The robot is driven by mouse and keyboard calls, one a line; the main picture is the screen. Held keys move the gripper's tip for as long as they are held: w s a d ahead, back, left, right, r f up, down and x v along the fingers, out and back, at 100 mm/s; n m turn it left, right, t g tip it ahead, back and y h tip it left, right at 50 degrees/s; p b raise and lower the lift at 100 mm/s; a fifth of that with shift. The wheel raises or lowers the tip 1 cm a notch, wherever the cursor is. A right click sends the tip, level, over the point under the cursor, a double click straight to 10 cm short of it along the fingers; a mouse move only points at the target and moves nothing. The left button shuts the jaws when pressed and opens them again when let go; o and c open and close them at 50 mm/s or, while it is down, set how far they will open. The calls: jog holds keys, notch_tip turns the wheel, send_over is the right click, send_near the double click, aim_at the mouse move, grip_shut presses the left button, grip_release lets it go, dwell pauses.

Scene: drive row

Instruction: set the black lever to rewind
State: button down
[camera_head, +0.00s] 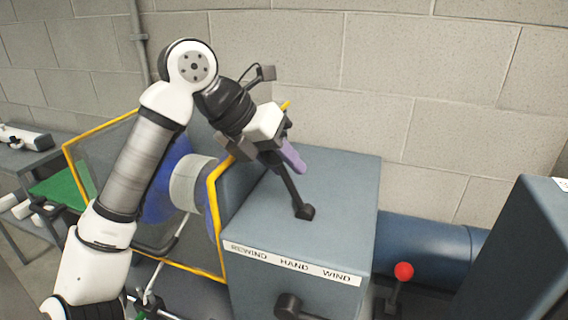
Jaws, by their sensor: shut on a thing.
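The black lever (289,188) rises from a small base on top of a blue-grey box (345,185) and leans to the left, the side where the label says REWIND. The label strip (292,263) on the box's front edge reads REWIND, HAND, WIND from left to right. My gripper (272,152) is shut on the upper part of the lever, which its fingers partly hide. A purple part shows at the fingers. I cannot tell whether the lever is at the end of its travel.
A yellow-framed guard (215,225) and a blue and pale drum (190,187) stand left of the box. A red-knobbed lever (404,271) stands at the right, in front of a dark blue cylinder (425,245). A black knob (288,305) sticks out of the box's front. A block wall is behind.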

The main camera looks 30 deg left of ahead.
jog(key=shift+r, duration=0.1)
jog(key=c, duration=1)
grip_release()
jog(key=b+v, duration=0.1)
jog(key=v, duration=1.2)
jog(key=shift+a+r+b, duration=0.2)
jog(key=shift+r+b, duration=0.05)
jog(key=shift+b, duration=0.15)
jog(key=shift+s, duration=0.25)
